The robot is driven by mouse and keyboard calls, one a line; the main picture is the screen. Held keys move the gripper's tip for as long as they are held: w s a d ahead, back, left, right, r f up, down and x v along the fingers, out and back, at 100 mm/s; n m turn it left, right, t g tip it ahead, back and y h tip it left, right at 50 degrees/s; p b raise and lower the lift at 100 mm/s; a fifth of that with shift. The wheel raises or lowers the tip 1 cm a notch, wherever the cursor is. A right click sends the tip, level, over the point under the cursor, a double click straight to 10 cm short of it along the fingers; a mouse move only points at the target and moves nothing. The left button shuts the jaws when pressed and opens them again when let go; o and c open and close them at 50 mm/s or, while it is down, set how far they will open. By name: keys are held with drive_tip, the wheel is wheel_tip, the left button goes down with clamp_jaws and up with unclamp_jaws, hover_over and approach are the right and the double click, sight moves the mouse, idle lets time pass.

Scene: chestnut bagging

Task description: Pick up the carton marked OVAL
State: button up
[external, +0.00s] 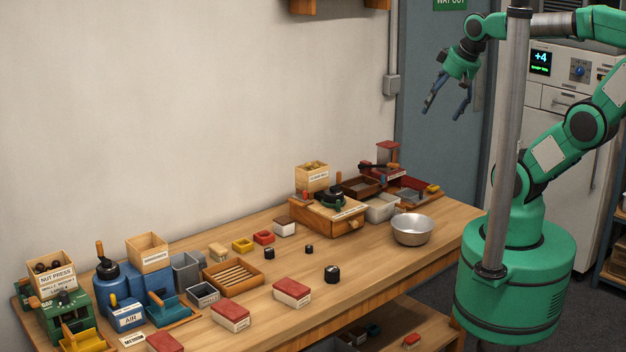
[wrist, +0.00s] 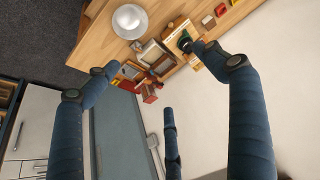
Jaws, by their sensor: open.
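Several white cartons with red tops stand on the wooden bench in the external view: one near the front middle (external: 292,293), one left of it (external: 230,317), and one cut off by the bottom edge (external: 164,342). Their labels are too small to read, so I cannot tell which is marked OVAL. My gripper (external: 445,112) is open and empty, high in the air beyond the bench's right end, far from these cartons. In the wrist view its dark blue fingers (wrist: 155,75) are spread apart with nothing between them.
A metal bowl (external: 412,229) stands at the bench's right end; it also shows in the wrist view (wrist: 130,20). A slatted wooden tray (external: 234,279), black round pieces (external: 332,274) and a nut press (external: 62,307) share the bench. A grey post (external: 507,140) stands before my arm.

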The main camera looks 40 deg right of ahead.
drive_tip(key=shift+o, duration=0.6)
drive_tip(key=w+a+g+y+b, duration=0.1)
drive_tip(key=w+a+g+b, duration=0.1)
drive_tip(key=w+a, duration=1.1)
drive_tip(key=w+a+f+g+b, duration=0.1)
drive_tip(key=w+a+f, duration=0.3)
drive_tip(key=a, duration=0.5)
drive_tip(key=w+a+f+g+b, duration=0.1)
drive_tip(key=w+a+f, duration=0.35)
drive_tip(key=a, duration=0.45)
drive_tip(key=s+a+f+b, duration=0.1)
drive_tip(key=s+a+f, duration=0.2)
drive_tip(key=a+f, duration=1)
drive_tip(key=s+a+f+n+g+h+b, duration=0.1)
drive_tip(key=s+a+f, duration=0.3)
drive_tip(key=a+f, duration=0.9)
drive_tip(key=a+b, duration=0.1)
drive_tip(key=a, duration=0.7)
drive_tip(key=shift+a+f+g, duration=0.3)
drive_tip(key=shift+a, duration=0.05)
